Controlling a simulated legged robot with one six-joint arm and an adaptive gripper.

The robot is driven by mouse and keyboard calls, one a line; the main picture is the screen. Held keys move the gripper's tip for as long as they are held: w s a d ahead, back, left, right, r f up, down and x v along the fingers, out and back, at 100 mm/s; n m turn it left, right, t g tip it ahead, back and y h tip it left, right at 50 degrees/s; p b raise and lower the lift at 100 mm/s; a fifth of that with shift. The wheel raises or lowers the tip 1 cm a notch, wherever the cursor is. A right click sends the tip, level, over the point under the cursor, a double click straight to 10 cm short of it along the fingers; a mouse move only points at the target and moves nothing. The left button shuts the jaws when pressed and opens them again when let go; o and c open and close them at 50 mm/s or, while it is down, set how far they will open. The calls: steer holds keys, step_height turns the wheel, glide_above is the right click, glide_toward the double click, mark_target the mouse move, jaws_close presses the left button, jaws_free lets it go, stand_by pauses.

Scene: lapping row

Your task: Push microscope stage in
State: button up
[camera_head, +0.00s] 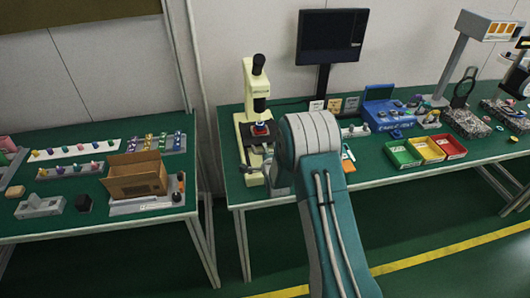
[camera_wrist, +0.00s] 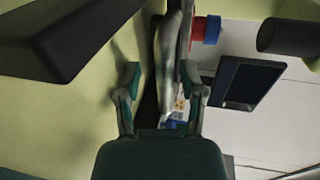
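The cream microscope (camera_head: 244,122) stands on the right-hand green table in the head view, with a black eyepiece tube on top. A red and blue piece (camera_head: 261,128) sits on its stage. In the wrist view the picture is turned sideways. The microscope's cream body (camera_wrist: 75,110) fills the left, and the red and blue piece shows at the top (camera_wrist: 205,30), beside the dark edge of the stage (camera_wrist: 185,45). My gripper (camera_wrist: 160,85) is open, fingers apart, close to the microscope. A grey part shows between the fingers; contact cannot be told. My arm hides the gripper in the head view.
A monitor (camera_head: 331,37) stands behind the microscope. A blue case (camera_head: 390,114), and green, yellow and red bins (camera_head: 402,154) are to the right. The left table holds an open cardboard box (camera_head: 135,176). A dark cylinder (camera_wrist: 290,38) projects at the wrist view's upper right.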

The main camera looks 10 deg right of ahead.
steer(key=shift+r, duration=0.1)
steer(key=v, duration=1.1)
steer(key=shift+s, duration=0.45)
steer(key=shift+r, duration=0.1)
steer(key=s+r+n+g, duration=0.2)
steer(key=s+r+n, duration=0.2)
steer(key=r, duration=0.4)
steer(key=s+r+n+g, duration=0.3)
steer(key=s+r+n, duration=0.15)
steer(key=r, duration=0.35)
steer(key=s+r+n+g, duration=0.2)
steer(key=s+r+n, duration=0.2)
steer(key=s, duration=0.8)
steer(key=s+r+n+g, duration=0.2)
steer(key=s+n, duration=0.3)
steer(key=s, duration=0.7)
steer(key=shift+r+g, duration=0.4)
steer(key=shift+r, duration=0.45)
steer(key=shift+n, duration=0.25)
